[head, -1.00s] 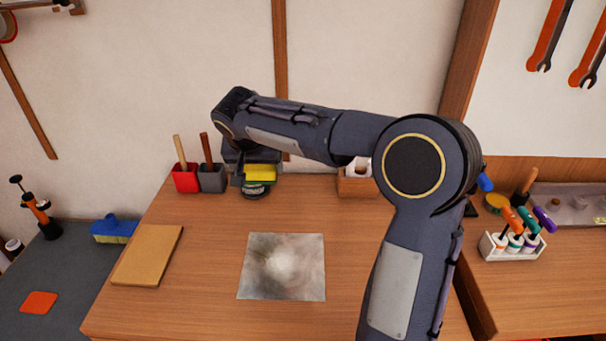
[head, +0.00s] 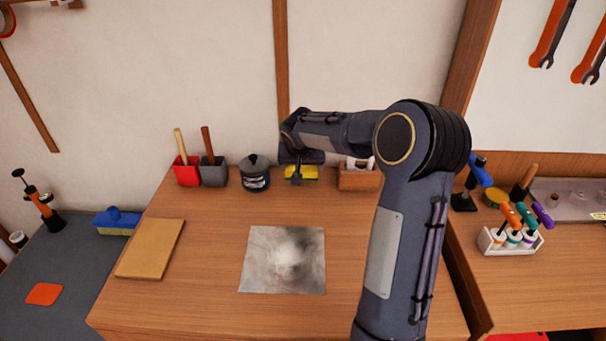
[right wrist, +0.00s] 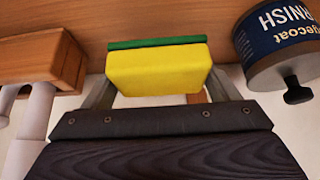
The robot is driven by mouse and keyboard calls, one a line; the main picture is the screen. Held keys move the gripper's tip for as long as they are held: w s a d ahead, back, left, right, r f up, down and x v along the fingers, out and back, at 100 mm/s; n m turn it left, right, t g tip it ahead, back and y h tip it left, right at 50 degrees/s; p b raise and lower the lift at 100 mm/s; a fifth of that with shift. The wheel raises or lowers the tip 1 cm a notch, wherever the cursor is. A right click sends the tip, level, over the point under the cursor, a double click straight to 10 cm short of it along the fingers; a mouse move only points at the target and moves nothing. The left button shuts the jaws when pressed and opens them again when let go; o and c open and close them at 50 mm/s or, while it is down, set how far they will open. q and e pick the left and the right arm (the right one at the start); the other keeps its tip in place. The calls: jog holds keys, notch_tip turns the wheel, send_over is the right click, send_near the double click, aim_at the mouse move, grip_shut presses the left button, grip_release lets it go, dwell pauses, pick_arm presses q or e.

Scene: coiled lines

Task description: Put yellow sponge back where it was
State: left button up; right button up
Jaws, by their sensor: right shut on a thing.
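The yellow sponge (head: 301,172) has a green layer, which shows in the right wrist view (right wrist: 157,68). My right gripper (head: 296,178) is shut on it near the back of the wooden bench, between the dark varnish tin and a wooden box. In the right wrist view the fingers (right wrist: 158,92) grip the sponge at both sides. I cannot tell whether the sponge touches the bench top. My left gripper is not in view.
The varnish tin (head: 255,173) stands just left of the sponge, the wooden box (head: 358,179) just right. Red (head: 186,172) and grey (head: 212,174) holders stand further left. A stained sheet (head: 284,260) and a tan board (head: 150,249) lie in front. The bench's front right is crossed by my arm.

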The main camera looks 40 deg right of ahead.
jog(key=f, duration=0.3)
jog(key=shift+d+f, duration=0.25)
jog(key=shift+f, duration=0.15)
jog(key=shift+f, duration=0.1)
jog(key=o, duration=0.8)
